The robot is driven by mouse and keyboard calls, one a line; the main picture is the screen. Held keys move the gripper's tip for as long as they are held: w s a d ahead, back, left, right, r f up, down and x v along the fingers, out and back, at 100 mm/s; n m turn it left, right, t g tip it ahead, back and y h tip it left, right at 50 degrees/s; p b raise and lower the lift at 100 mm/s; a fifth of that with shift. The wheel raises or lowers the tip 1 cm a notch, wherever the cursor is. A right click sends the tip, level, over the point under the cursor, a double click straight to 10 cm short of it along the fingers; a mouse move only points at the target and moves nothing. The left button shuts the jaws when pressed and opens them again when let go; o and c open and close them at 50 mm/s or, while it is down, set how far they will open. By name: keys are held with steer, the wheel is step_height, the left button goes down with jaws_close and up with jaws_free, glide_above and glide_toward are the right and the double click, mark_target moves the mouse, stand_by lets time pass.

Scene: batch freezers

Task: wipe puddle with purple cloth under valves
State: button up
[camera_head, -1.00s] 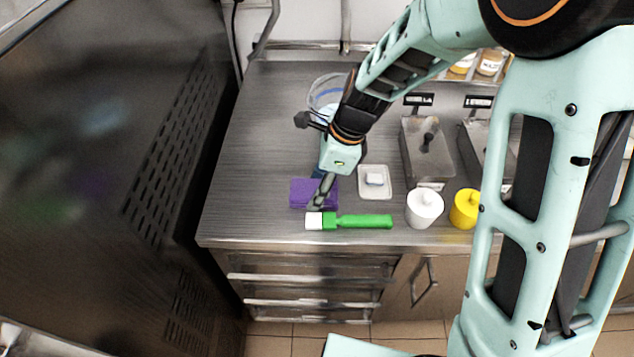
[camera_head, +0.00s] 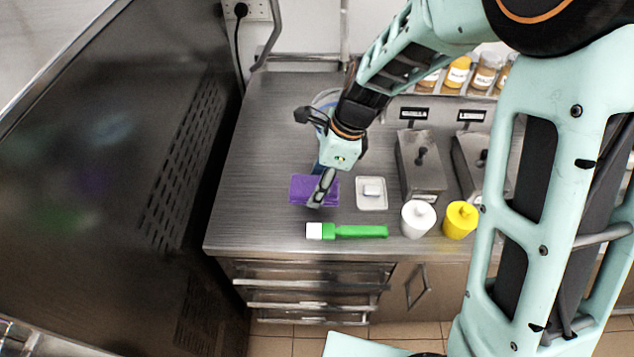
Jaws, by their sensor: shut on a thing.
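The purple cloth (camera_head: 302,188) lies folded on the steel counter, near the front left. My gripper (camera_head: 317,201) points down at the cloth's right part and is shut on it. The gripper covers some of the cloth, and I cannot tell whether the cloth is lifted clear of the counter. No puddle and no valves can be made out in this view.
A green-handled brush (camera_head: 350,231) lies in front of the cloth. A white tray (camera_head: 371,205), a white pot (camera_head: 418,219) and a yellow pot (camera_head: 460,219) stand to the right. Steel bins (camera_head: 420,178) are behind them. A dark machine (camera_head: 130,180) borders the counter's left.

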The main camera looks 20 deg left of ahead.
step_height(320, 180, up, 3)
steer(key=p, duration=0.3)
stand_by(0.4)
